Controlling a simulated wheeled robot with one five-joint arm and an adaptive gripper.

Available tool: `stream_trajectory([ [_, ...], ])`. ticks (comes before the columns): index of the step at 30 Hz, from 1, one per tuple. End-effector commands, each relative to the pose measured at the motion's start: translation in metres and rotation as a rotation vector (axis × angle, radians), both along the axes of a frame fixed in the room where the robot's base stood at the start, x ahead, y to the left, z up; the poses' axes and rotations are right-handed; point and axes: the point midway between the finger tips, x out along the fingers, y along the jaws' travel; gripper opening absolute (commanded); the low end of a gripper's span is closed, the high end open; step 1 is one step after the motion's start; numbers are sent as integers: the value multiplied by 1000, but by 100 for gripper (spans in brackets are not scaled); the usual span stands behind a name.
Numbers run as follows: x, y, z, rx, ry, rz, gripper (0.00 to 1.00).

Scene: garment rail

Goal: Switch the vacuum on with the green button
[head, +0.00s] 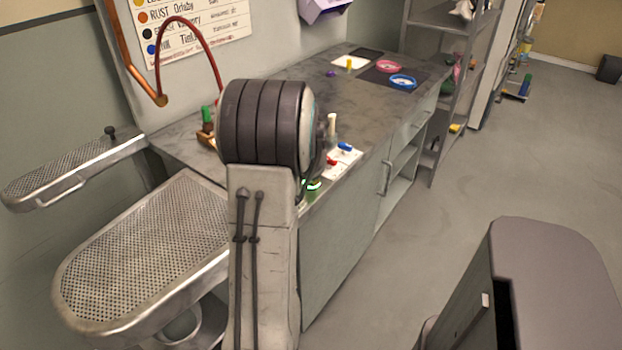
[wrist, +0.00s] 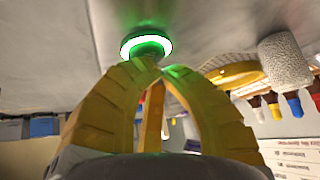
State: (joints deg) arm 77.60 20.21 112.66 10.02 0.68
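The green button (wrist: 146,47) is a green dome with a bright, glowing white-green ring, on a grey surface at the top of the wrist view. In the head view its glow (head: 313,186) shows at the bench's near edge, partly hidden by my arm. My gripper (wrist: 154,68) has yellow ribbed fingers whose tips come together right at the button, with nothing seen between them. I cannot tell whether the tips touch or press it. In the head view my arm hides the gripper. The perforated metal ironing table (head: 150,255) stands at left.
The grey bench (head: 300,70) runs back to a metal shelf (head: 455,70). A white plate with red and blue parts (head: 343,170) lies near its front edge. Pink (head: 389,66) and blue (head: 403,82) rings lie farther back. The floor at right (head: 530,150) is clear.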

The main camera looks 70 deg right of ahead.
Motion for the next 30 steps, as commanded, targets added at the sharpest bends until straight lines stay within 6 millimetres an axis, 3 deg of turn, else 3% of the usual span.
stream_trajectory([
  [14, 0, 0, 6, 0, 0, 0, 0],
  [30, 0, 0, 51, -3, -1, 0, 0],
])
